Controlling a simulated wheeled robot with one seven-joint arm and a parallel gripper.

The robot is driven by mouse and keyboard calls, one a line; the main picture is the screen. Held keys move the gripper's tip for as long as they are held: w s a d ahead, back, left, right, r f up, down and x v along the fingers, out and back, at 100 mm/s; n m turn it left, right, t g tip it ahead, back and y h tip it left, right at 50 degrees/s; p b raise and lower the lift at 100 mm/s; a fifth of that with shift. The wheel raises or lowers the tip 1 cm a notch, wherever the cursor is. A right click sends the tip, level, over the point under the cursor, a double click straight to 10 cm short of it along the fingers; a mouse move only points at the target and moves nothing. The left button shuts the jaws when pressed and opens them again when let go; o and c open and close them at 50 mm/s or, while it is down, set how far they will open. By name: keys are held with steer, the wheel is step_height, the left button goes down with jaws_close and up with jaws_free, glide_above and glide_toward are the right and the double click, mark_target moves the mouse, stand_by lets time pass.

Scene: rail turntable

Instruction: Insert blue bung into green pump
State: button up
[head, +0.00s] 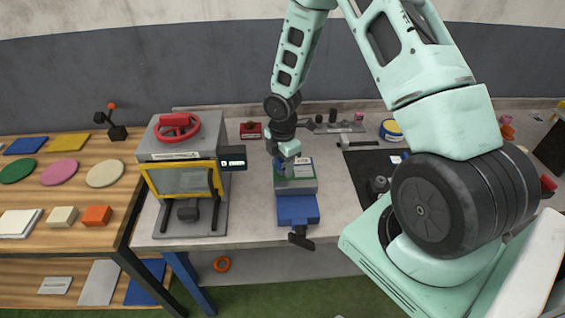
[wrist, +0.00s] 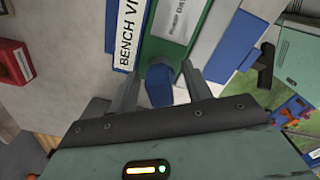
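The green pump (wrist: 172,48), with a pale data label, sits in the bench vise beneath my gripper; its green edge also shows in the head view (head: 295,172). The blue bung (wrist: 160,84) is at the near edge of the pump, in the wrist view. My gripper (wrist: 162,82) points down at it, with one finger on each side of the bung and narrow gaps visible, so it looks open around the bung. The gripper also shows above the vise in the head view (head: 284,158). How deep the bung sits in the pump is hidden.
The bench vise has a blue front (head: 297,210) and a dark handle (head: 300,238). A grey press with a yellow frame (head: 181,179) stands to the left. A red box (head: 251,131) is behind. A black mat (head: 368,170) lies to the right.

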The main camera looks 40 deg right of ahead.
steer(key=shift+r, duration=0.15)
step_height(320, 180, up, 17)
steer(key=b, duration=0.1)
steer(key=shift+b, duration=0.35)
steer(key=shift+r, duration=0.1)
stand_by(0.8)
steer(key=s+a+f+m+b, duration=0.1)
steer(key=s+a+m+b, duration=0.2)
steer(key=s+a, duration=0.55)
steer(key=s+a+f+m+b, duration=0.1)
steer(key=s+a+m+b, duration=0.4)
steer(key=a, duration=0.7)
steer(key=s+a+f+m, duration=0.1)
steer(key=s+a, duration=0.3)
steer(key=s, duration=0.6)
steer(key=shift+s+f+y, duration=0.2)
steer(key=shift+s+y, duration=0.1)
steer(key=shift+s, duration=0.1)
